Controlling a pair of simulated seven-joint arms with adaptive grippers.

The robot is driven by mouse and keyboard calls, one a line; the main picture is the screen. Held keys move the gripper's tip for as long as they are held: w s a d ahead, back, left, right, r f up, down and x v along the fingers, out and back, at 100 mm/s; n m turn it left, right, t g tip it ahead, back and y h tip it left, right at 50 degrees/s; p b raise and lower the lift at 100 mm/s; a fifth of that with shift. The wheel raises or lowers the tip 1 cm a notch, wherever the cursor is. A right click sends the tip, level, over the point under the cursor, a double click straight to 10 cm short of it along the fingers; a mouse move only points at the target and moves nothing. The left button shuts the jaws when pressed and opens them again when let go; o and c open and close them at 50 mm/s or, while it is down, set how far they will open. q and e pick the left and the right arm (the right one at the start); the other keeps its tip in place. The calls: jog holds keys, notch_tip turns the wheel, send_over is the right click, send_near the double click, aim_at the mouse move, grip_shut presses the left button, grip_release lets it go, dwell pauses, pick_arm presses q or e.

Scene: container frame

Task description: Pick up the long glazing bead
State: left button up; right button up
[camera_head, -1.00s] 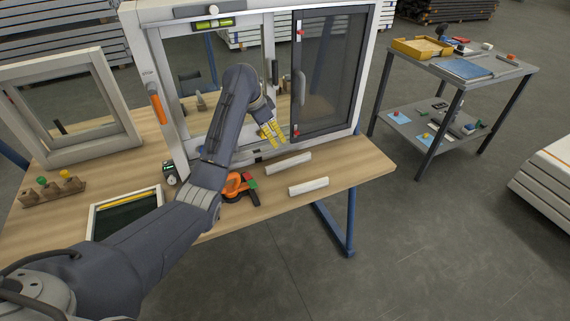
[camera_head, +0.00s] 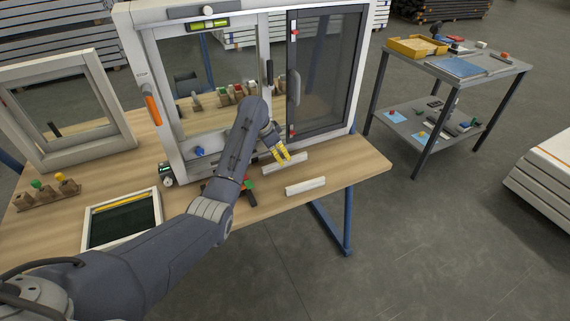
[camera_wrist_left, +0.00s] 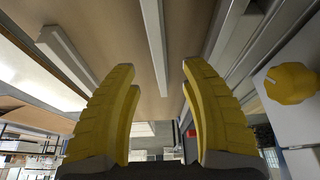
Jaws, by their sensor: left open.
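Two white glazing beads lie on the wooden table in front of the window frame. The rear one (camera_head: 297,161) looks like the longer; the shorter one (camera_head: 306,186) lies nearer the table's front edge. My left gripper (camera_head: 284,156), with yellow fingers, is just above the rear bead and partly covers it. In the left wrist view the fingers (camera_wrist_left: 160,78) are apart, with a white bead (camera_wrist_left: 155,38) running in line with the gap between them. Nothing is held. The other bead (camera_wrist_left: 62,52) shows at the left. My right gripper is not in view.
The upright window frame (camera_head: 172,95) stands close behind the beads. A grey cart (camera_head: 480,85) stands at the right. The table's right end is clear.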

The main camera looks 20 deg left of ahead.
aim_at(284, 160)
pick_arm(q)
jog(key=shift+x, duration=2.65)
jog(key=shift+d, duration=0.1)
grip_shut()
